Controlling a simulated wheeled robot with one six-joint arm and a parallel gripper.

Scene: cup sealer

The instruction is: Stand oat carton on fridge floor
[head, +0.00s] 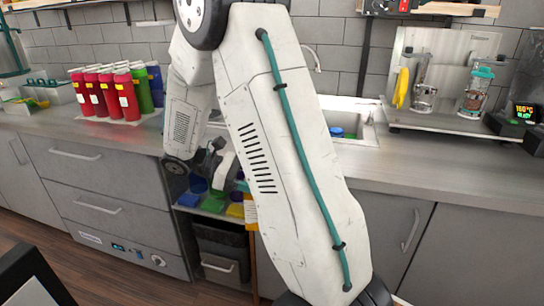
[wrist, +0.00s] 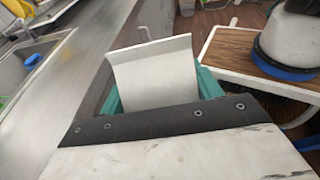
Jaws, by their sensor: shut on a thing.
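The carton (wrist: 152,62), a pale whitish block with a band along its top edge, sits between the teal fingers of my gripper (wrist: 160,90) in the wrist view. My gripper is shut on it. The carton's lower part is hidden behind the dark bar of the gripper. In the head view a pale piece that looks like the carton (head: 224,168) shows beside the end of my arm, in front of the counter's open shelf. My arm covers much of that view. I cannot clearly make out a fridge interior or its floor.
Several red, green and blue bottles (head: 107,93) stand on the counter (head: 60,122) at left. A grey drawer unit with knobs (head: 105,205) is below. An open shelf (head: 212,207) holds coloured items. A sink (head: 345,125) and a rack (head: 440,120) are at right.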

